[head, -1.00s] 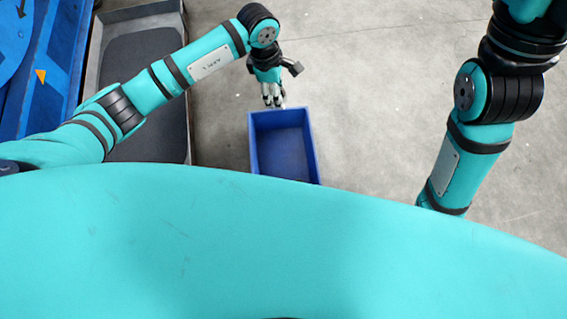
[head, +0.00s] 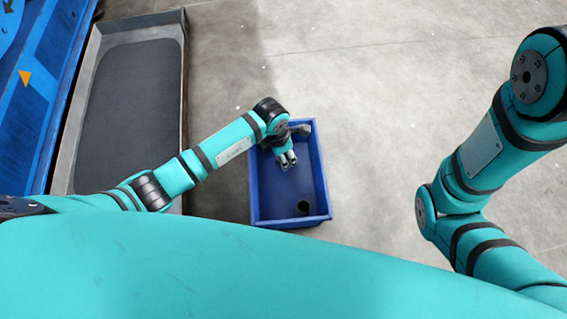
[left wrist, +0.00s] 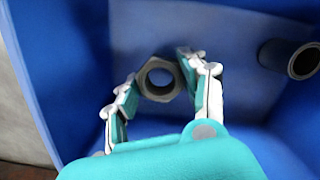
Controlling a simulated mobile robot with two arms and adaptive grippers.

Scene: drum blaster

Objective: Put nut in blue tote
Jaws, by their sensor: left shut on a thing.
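The grey nut (left wrist: 160,96) shows in the left wrist view between the two fingers of my left gripper, which is shut on it. In the head view my left gripper (head: 286,161) is over the inside of the blue tote (head: 326,190), towards its far end. I cannot make out the nut in that view. The tote's blue walls also fill much of the left wrist view (left wrist: 45,60). The nut's height above the tote floor is hard to tell. My right gripper is out of view; only the right arm shows.
A dark hollow cylinder (head: 303,208) lies or stands in the tote's near right part; it also shows in the left wrist view (left wrist: 303,64). A grey metal tray with a dark mat (head: 128,110) is to the left. Bare floor lies right of the tote.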

